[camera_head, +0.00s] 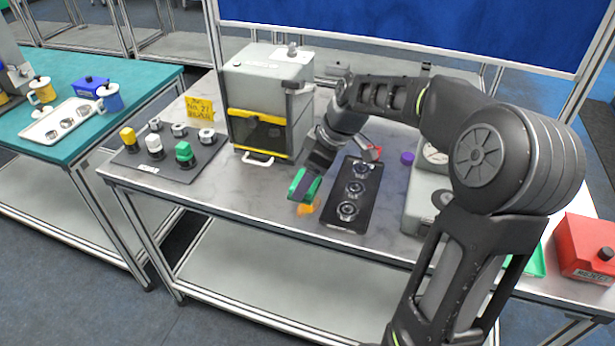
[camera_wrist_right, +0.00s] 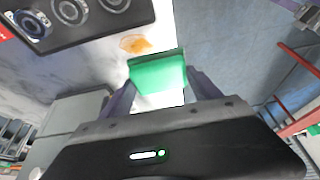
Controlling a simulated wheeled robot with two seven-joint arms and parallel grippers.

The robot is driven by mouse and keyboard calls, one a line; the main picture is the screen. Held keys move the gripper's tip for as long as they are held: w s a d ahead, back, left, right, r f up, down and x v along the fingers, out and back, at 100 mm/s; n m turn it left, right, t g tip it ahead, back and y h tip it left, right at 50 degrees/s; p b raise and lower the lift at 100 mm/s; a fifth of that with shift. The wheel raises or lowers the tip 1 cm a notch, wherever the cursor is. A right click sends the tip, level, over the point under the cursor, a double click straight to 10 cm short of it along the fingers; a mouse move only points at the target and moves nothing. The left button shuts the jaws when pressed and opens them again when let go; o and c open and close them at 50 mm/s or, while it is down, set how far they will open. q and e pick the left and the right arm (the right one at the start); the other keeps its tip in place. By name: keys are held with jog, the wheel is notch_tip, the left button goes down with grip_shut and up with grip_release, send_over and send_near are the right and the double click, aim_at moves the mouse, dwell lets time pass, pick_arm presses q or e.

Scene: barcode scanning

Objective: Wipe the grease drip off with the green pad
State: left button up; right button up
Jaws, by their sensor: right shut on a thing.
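My right gripper (camera_head: 308,176) reaches down over the front part of the middle table. It is shut on the green pad (camera_head: 303,186), which also shows between the fingers in the right wrist view (camera_wrist_right: 158,75). The grease drip (camera_head: 306,210) is a small orange-brown patch on the grey tabletop near its front edge. It shows just beyond the pad in the right wrist view (camera_wrist_right: 135,44). The pad looks close to the drip, a little above and behind it in the head view; I cannot tell if they touch. My left gripper is not in view.
A black tray with several round metal parts (camera_head: 332,214) lies right of the drip. A grey machine with a yellow-framed door (camera_head: 268,86) stands behind. A mat with several knobs (camera_head: 140,160) lies left. The table's front edge (camera_head: 250,212) is close to the drip.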

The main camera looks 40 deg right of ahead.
jog(key=shift+s+a+r, duration=0.1)
jog(key=shift+a, duration=0.05)
jog(key=shift+f+b, duration=2.2)
jog(key=shift+f, duration=1.3)
jog(key=w+a+m+h, duration=0.1)
jog(key=w+a+m, duration=0.2)
jog(key=a, duration=0.5)
jog(key=w+a+m+t+h, duration=0.1)
jog(key=w+a+m, duration=0.3)
jog(key=a, duration=0.5)
jog(key=shift+w+a+r+h, duration=0.2)
jog(key=shift+w+r+h, duration=0.15)
jog(key=shift+w, duration=0.45)
